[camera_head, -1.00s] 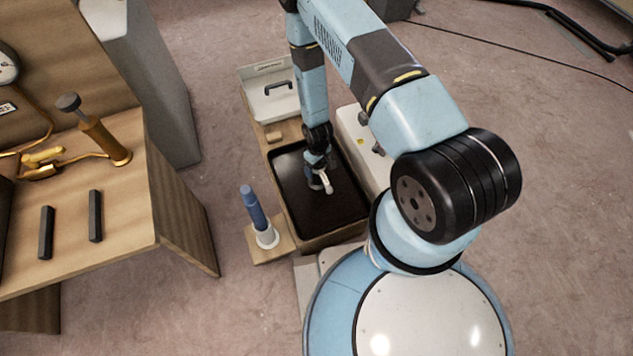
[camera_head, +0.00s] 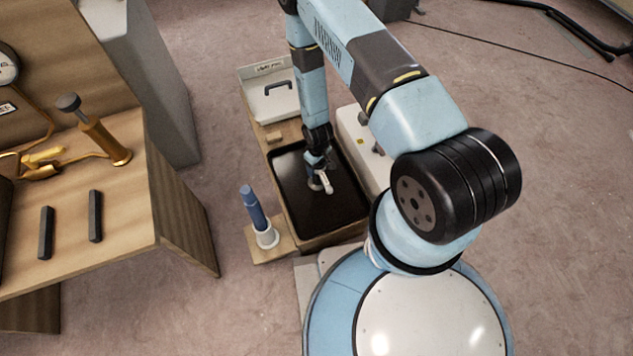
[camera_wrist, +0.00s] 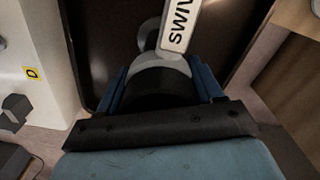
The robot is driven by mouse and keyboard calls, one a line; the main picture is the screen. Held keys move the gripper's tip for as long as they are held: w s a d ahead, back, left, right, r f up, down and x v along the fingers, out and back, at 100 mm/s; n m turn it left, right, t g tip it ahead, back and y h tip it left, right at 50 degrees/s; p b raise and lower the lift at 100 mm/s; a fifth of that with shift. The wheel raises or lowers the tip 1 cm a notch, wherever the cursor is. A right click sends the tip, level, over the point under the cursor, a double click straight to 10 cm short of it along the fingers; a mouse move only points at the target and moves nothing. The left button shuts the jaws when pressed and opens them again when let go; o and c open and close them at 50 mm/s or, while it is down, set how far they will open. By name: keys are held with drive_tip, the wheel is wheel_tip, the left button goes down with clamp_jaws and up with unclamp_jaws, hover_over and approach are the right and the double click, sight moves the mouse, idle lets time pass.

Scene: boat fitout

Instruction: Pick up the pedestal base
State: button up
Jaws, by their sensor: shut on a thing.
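My gripper (camera_head: 318,168) points down into a black tray (camera_head: 300,209). In the wrist view my gripper (camera_wrist: 163,82) has its blue fingers shut on the sides of a grey, round part, which I take to be the pedestal base (camera_wrist: 160,64). A grey disc and a white tag (camera_wrist: 181,24) lettered "SWIV" show just beyond it. In the head view the pedestal base (camera_head: 315,185) is small and partly hidden by the gripper. I cannot tell whether it touches the tray floor.
A blue post in a white flanged foot (camera_head: 266,236) stands on a small wooden board left of the tray. A white bin (camera_head: 270,100) with a dark handle lies behind. A white box (camera_head: 357,135) adjoins the tray's right side. A wooden bench (camera_head: 125,230) stands left.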

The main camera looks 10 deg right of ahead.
clamp_jaws()
drive_tip(key=shift+r, duration=0.2)
drive_tip(key=s+d+r, duration=0.8)
drive_tip(key=s+r, duration=0.3)
drive_tip(key=r, duration=0.1)
drive_tip(key=shift+d+r, duration=0.35)
idle(0.3)
drive_tip(key=shift+w, duration=0.1)
